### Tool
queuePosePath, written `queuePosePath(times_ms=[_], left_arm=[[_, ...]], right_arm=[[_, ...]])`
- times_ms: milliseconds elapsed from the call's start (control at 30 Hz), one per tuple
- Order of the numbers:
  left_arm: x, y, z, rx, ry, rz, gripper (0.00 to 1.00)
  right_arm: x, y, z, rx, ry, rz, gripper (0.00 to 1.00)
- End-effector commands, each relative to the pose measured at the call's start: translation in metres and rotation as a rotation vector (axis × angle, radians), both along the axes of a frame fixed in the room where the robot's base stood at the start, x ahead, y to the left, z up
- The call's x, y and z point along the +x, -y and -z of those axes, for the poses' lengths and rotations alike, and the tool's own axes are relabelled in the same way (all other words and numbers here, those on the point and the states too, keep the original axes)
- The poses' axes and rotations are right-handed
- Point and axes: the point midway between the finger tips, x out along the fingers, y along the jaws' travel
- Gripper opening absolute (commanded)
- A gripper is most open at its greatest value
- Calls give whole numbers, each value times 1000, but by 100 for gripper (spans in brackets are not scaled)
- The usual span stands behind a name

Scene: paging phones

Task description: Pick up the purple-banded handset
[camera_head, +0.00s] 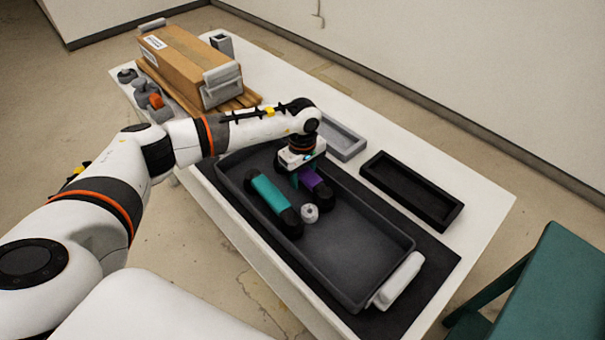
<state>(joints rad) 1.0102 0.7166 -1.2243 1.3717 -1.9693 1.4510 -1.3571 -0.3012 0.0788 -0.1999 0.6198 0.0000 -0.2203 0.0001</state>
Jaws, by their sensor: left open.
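The purple-banded handset (314,182) lies in the large dark tray (365,262), partly hidden under my left gripper. My left gripper (300,177) points down over the handset's upper left end and is open. Whether its fingers stand around or above the handset, I cannot tell. A teal-banded handset (270,194) with black ends lies to the left of it in the same tray. My right gripper is not in view.
A small grey-white round object (310,213) sits between the handsets. An empty black tray (411,191) and a grey tray (341,138) stand behind. A cardboard box (175,60) on a pallet is at the far left. The large tray's front right part is clear.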

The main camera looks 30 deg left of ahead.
Motion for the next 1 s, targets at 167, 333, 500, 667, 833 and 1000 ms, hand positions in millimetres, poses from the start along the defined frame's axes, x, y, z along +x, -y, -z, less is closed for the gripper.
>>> queuePosePath(times_ms=[167, 333, 500, 667, 833, 1000], left_arm=[[0, 0, 1, 0, 0, 0, 44], [0, 0, 0, 0, 0, 0, 19], [0, 0, 0, 0, 1, -1, 3], [1, 0, -1, -1, 2, -1, 3], [1, 0, -18, -1, 5, -1, 3], [1, -1, -53, 0, 6, 0, 3]], right_arm=[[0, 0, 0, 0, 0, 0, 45], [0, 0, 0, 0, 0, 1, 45], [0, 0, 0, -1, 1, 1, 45], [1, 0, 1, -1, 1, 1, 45], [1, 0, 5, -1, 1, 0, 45], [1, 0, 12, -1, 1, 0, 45]])
